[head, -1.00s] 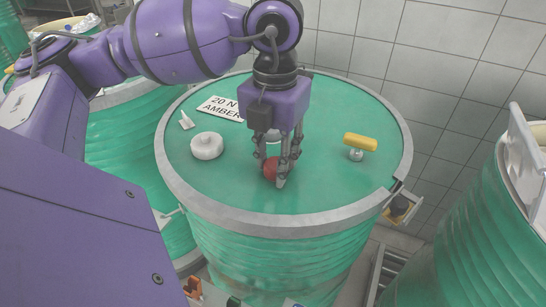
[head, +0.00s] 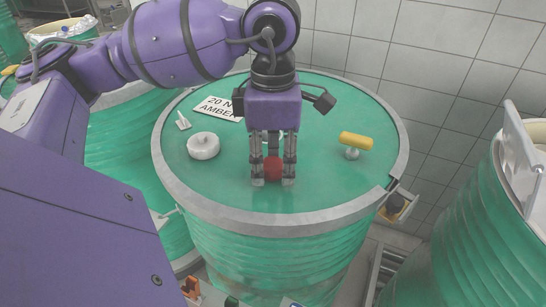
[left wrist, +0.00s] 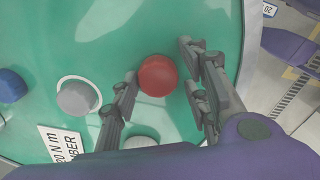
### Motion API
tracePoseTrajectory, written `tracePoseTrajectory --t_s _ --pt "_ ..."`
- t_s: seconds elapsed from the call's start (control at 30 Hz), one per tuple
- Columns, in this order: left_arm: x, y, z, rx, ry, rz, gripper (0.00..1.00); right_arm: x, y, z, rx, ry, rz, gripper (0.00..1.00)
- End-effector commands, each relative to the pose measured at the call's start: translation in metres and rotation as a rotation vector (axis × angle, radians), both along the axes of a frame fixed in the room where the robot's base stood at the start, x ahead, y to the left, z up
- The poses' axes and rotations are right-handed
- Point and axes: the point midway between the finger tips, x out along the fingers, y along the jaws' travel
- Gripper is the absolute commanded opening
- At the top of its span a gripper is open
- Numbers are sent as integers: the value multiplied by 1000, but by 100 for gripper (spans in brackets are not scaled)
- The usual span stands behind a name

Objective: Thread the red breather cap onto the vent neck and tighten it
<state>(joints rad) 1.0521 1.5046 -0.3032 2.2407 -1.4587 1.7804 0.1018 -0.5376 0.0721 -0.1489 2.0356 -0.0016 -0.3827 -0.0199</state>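The red breather cap (head: 273,168) is on the green drum lid, between the fingertips of my left gripper (head: 273,182). The left wrist view shows the round red cap (left wrist: 158,76) with one finger on each side and narrow gaps, so my left gripper (left wrist: 160,82) looks open around it. The gripper points down, its tips close to the lid. I cannot tell what lies under the cap. A pale round fitting (left wrist: 142,143) shows partly behind the fingers; I cannot tell whether it is the vent neck. My right gripper is not in view.
On the green drum (head: 330,185) lie a white round cap (head: 203,146), a small white piece (head: 182,121), a label (head: 219,108) and a yellow-handled fitting (head: 355,143). A raised grey rim rings the lid. Another green drum (head: 475,225) stands at right. The lid's front right is clear.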

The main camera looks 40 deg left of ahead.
Motion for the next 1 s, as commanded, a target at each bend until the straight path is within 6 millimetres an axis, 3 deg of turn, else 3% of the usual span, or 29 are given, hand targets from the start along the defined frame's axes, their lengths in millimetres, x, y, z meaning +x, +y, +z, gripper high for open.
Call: tracePoseTrajectory --t_s 0.27,0.43,0.77,0.87,1.0 --pt "1 1 0 3 -1 4 42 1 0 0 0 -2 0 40" --pt "1 2 1 4 -2 5 64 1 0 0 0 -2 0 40" --pt "1 2 2 5 -3 5 64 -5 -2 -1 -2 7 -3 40" --pt "2 2 10 5 -5 6 64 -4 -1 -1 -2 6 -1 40" --pt "2 2 35 5 -9 4 64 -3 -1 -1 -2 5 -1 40"
